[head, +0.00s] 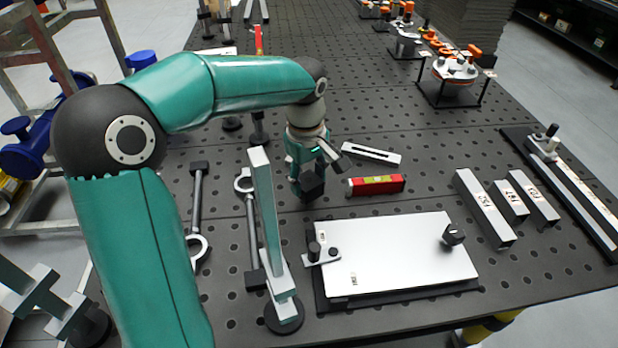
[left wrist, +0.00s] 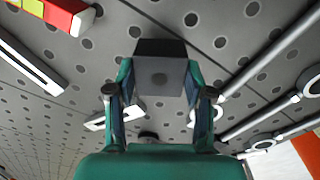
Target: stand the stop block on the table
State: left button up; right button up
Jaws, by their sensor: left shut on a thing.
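The stop block is a small dark block (head: 313,187). It hangs at the lower end of my left gripper (head: 308,170) in the head view, over the perforated dark table (head: 405,115). In the left wrist view the stop block (left wrist: 160,72) sits between the two fingers of my left gripper (left wrist: 162,88), which are shut on its sides. Its near face is plain and dark. I cannot tell whether its underside touches the table. My right gripper is not in view.
A red level (head: 376,185) and a slotted light bar (head: 371,152) lie just right of the gripper. A white plate (head: 400,255) on a dark base lies in front. Rods with ring ends (head: 196,200) lie left. Metal bars (head: 485,208) lie farther right.

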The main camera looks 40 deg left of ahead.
pick_arm(q)
jog(key=shift+f+b, duration=1.05)
jog(key=shift+f, duration=0.3)
jog(key=o, duration=1.5)
jog(key=shift+c, duration=0.2)
jog(key=shift+r, duration=0.1)
jog(key=shift+s+r+p, duration=0.1)
jog(key=shift+r+p, duration=2.95)
jog(key=shift+r, duration=0.4)
